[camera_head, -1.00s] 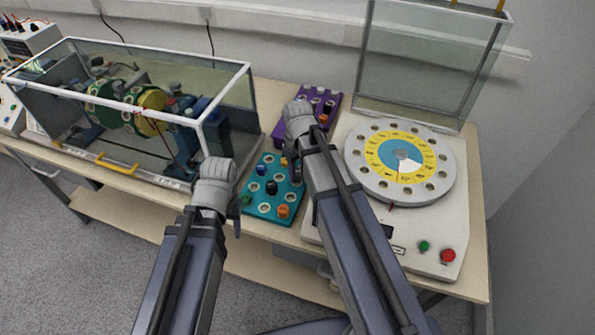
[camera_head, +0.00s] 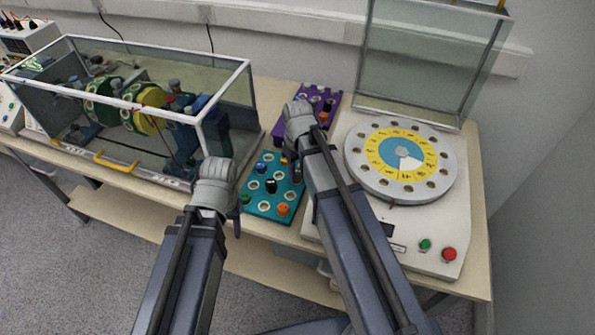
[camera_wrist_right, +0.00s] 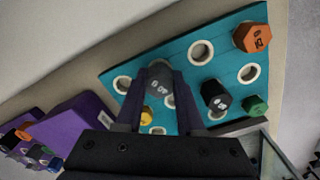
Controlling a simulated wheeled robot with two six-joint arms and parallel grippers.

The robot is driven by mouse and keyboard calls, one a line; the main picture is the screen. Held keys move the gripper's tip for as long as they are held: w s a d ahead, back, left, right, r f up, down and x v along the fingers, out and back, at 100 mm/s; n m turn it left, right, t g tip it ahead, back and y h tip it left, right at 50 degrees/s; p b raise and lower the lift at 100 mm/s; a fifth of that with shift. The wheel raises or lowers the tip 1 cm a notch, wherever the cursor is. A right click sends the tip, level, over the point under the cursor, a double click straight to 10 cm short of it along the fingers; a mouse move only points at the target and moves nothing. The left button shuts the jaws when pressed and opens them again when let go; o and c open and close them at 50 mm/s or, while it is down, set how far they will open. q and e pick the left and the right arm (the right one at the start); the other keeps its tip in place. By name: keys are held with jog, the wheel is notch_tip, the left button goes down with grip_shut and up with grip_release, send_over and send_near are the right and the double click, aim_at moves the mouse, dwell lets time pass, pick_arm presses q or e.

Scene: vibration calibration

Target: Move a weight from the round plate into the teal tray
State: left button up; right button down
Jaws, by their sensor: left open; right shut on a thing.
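The teal tray (camera_head: 268,213) lies on the bench in the middle of the head view and fills much of the right wrist view (camera_wrist_right: 175,53). My right gripper (camera_wrist_right: 160,92) is over it, shut on a dark grey weight (camera_wrist_right: 158,77). Whether this weight is seated in a hole or just above one, I cannot tell. The tray also holds an orange weight (camera_wrist_right: 252,37), a black weight (camera_wrist_right: 215,95), a green weight (camera_wrist_right: 255,105) and a yellow one partly hidden by the fingers. The round plate (camera_head: 372,150) is at right. My left gripper (camera_head: 238,218) is open, left of the tray.
A purple tray (camera_head: 330,113) with several weights stands behind the teal tray. A glass-walled case (camera_head: 215,125) with machinery is at left. A clear cover (camera_head: 430,60) stands behind the plate. Green (camera_head: 425,244) and red (camera_head: 449,254) buttons are at front right.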

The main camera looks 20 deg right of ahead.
jog(key=shift+f+b, duration=0.45)
jog(key=shift+f, duration=0.05)
jog(key=shift+c, duration=2.2)
grip_release()
notch_tip(320, 180, up, 8)
jog(key=p, duration=0.8)
jog(key=shift+f, duration=0.1)
jog(key=s+a+m+h, duration=0.1)
jog(key=s+a, duration=0.9)
jog(key=s, duration=0.4)
jog(key=shift+a, duration=0.25)
